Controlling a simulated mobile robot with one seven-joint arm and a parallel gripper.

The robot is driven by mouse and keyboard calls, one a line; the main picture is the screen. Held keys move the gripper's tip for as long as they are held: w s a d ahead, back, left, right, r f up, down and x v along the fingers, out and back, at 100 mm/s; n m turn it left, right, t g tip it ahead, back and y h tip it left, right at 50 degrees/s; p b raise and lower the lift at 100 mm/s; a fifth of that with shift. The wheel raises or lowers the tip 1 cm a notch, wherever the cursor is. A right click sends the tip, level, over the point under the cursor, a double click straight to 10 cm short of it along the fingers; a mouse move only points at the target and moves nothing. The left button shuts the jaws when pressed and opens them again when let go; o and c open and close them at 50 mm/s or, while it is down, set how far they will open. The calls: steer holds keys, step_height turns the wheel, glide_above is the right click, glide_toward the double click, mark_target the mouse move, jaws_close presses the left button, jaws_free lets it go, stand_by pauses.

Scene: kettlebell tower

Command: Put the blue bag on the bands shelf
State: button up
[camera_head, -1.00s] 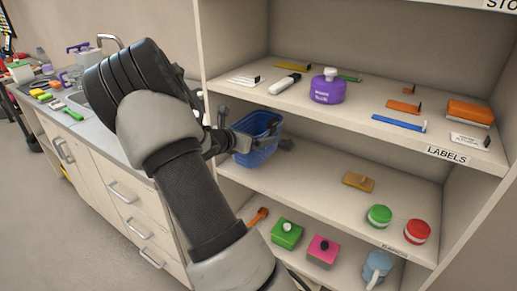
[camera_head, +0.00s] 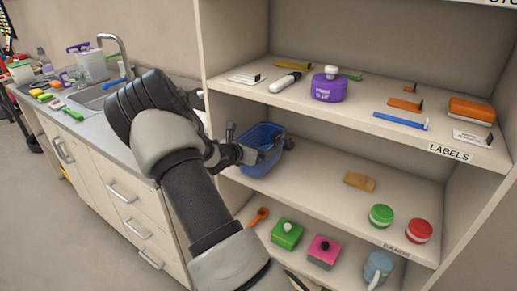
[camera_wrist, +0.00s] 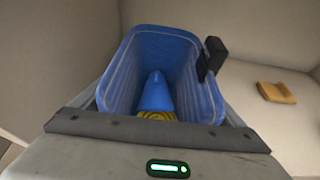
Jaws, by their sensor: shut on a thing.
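The blue bag (camera_head: 262,158) is an open-topped blue container at the left end of the middle shelf (camera_head: 315,180), in the bay under the labels shelf. My gripper (camera_head: 250,152) is shut on it at its upper part, from the left. The wrist view shows the bag (camera_wrist: 205,105) upright, with a blue cone-like thing (camera_wrist: 156,92) and something yellow inside. A dark finger (camera_wrist: 212,58) is at its right rim. Whether its base touches the shelf is unclear. The middle shelf's front-edge label (camera_head: 396,249) is blurred and seems to read bands.
A brown block (camera_head: 359,181), a green round tub (camera_head: 381,215) and a red one (camera_head: 418,231) stand on the middle shelf. The purple bottle (camera_head: 328,87) stands on the shelf above. Green (camera_head: 286,234) and pink (camera_head: 323,249) boxes are below. The shelf's middle is clear.

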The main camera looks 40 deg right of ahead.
steer(key=o, duration=0.9)
steer(key=shift+f, duration=0.2)
steer(key=s+a+r+m+y, duration=0.4)
steer(key=s+a+r+m, duration=0.3)
steer(key=a, duration=0.6)
steer(key=s+a+r+m+t+y, duration=0.1)
steer(key=s+a+r+m+y, duration=0.3)
steer(key=s+a+r+m, duration=0.3)
steer(key=s+a+r+m+y+p, duration=0.1)
steer(key=s+a+r+m+y, duration=0.4)
steer(key=s+a, duration=0.8)
steer(key=a+r+m, duration=0.2)
steer(key=a, duration=0.5)
steer(key=shift+s+a+r+t, duration=0.15)
steer(key=shift+s+a+t, duration=0.15)
steer(key=shift+a+t, duration=0.1)
